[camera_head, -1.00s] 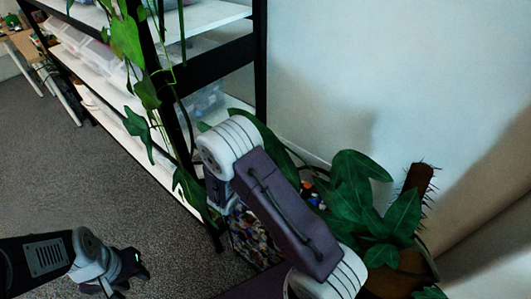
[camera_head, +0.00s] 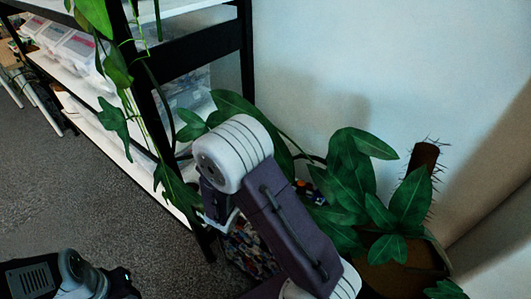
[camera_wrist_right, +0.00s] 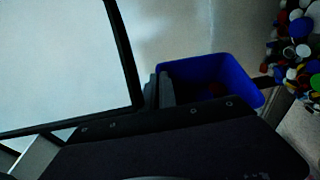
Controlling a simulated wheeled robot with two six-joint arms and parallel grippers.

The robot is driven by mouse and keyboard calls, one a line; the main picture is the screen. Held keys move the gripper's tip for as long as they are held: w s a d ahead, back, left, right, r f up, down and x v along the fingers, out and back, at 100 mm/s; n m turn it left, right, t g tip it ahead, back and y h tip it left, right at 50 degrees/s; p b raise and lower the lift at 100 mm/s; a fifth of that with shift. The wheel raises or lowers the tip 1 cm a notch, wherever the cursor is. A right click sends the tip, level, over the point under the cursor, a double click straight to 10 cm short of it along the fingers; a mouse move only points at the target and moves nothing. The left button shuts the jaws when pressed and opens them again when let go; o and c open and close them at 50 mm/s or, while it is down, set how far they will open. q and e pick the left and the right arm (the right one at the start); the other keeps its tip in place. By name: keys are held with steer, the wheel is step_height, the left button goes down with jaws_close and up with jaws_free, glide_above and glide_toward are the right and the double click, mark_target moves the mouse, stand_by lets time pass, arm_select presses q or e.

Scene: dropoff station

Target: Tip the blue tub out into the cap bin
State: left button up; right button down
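The blue tub (camera_wrist_right: 240,75) is in the right wrist view, at the centre right, with its dark inside partly showing and a faint reddish patch in it. My right gripper (camera_wrist_right: 160,90) is at the tub's left wall, its two dark fingers close together and apparently shut on the rim. Many coloured caps (camera_wrist_right: 300,50), apparently in the cap bin, show just right of the tub. In the head view the bin (camera_head: 245,252) is partly hidden behind my right arm, which also hides the right gripper. My left gripper (camera_head: 120,288) is at the bottom left, cut off by the picture edge.
A black-framed shelf (camera_head: 200,42) with white boards and clear boxes (camera_head: 80,50) stands at the left. A potted plant (camera_head: 395,275) and a white wall (camera_head: 330,60) are close on the right. Leafy vines hang by the shelf post. Grey carpet is free at the left.

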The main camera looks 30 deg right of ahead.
steer(key=s+m+b, duration=0.1)
steer(key=b, duration=0.3)
steer(key=s+m+h+b, duration=0.1)
steer(key=shift+s+d+f+m+b, duration=0.25)
steer(key=shift+s+m+b, duration=0.05)
steer(key=shift+b, duration=0.1)
steer(key=shift+r, duration=0.1)
stand_by(0.3)
step_height(320, 180, up, 9)
steer(key=p, duration=0.6)
